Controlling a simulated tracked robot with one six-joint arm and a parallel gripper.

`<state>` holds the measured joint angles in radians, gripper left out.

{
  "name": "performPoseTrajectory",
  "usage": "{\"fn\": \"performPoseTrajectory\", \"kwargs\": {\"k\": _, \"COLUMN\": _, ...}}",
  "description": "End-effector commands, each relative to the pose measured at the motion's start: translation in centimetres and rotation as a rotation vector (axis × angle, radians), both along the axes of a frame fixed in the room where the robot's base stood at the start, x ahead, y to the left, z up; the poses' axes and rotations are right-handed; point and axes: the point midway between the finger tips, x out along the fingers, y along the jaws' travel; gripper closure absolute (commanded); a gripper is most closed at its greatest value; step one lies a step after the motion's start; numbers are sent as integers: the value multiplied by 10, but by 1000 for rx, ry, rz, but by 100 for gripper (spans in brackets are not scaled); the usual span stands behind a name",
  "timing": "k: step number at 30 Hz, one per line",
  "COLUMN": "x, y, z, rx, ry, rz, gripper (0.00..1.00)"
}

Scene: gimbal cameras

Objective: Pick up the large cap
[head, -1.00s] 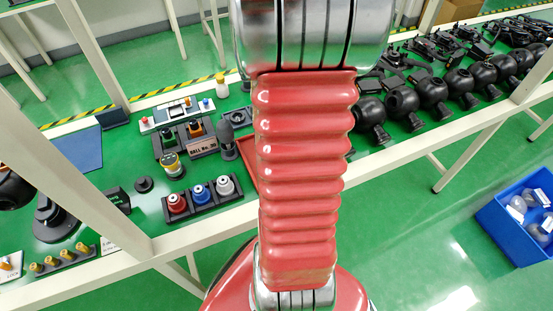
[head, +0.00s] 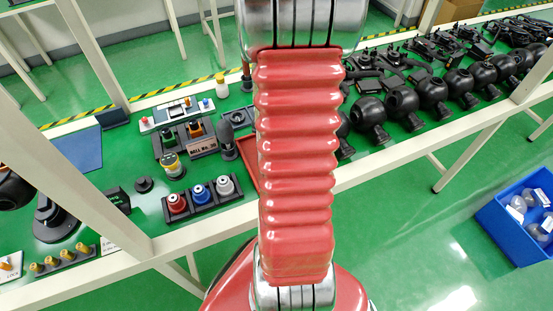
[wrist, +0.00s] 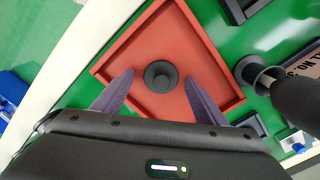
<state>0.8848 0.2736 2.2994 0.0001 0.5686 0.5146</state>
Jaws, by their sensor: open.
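A round black cap with a raised centre knob (wrist: 161,76) sits in a square red tray (wrist: 128,52) in the wrist view. I take it to be the large cap. My gripper (wrist: 159,82) is open, its two purple-grey fingers reaching over the tray on either side of the cap. I cannot tell how high the fingertips are above it. In the head view my arm hides the cap and most of the red tray (head: 246,150). A smaller-looking black disc (head: 143,184) lies on the green table at the left.
A black knobbed part (wrist: 252,72) stands right of the tray in the wrist view. A rack with red, blue and grey caps (head: 203,196) is left of the tray. Black spherical housings (head: 432,91) line the table at right. A blue bin (head: 514,222) is at far right.

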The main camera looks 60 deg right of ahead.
Motion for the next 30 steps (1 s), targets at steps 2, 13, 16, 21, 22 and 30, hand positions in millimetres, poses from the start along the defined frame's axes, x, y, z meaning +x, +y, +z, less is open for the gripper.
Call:
{"fn": "performPoseTrajectory", "kwargs": {"k": 2, "x": 0, "y": 0, "z": -1, "rx": 0, "ry": 0, "rz": 0, "gripper": 34}}
{"fn": "performPoseTrajectory", "kwargs": {"k": 13, "x": 0, "y": 0, "z": 0, "rx": 0, "ry": 0, "rz": 1, "gripper": 34}}
{"fn": "performPoseTrajectory", "kwargs": {"k": 16, "x": 0, "y": 0, "z": 0, "rx": 0, "ry": 0, "rz": 1, "gripper": 35}}
{"fn": "performPoseTrajectory", "kwargs": {"k": 21, "x": 0, "y": 0, "z": 0, "rx": 0, "ry": 0, "rz": 1, "gripper": 47}}
{"fn": "performPoseTrajectory", "kwargs": {"k": 22, "x": 0, "y": 0, "z": 0, "rx": 0, "ry": 0, "rz": 1, "gripper": 49}}
{"fn": "performPoseTrajectory", "kwargs": {"k": 30, "x": 0, "y": 0, "z": 0, "rx": 0, "ry": 0, "rz": 1, "gripper": 68}}
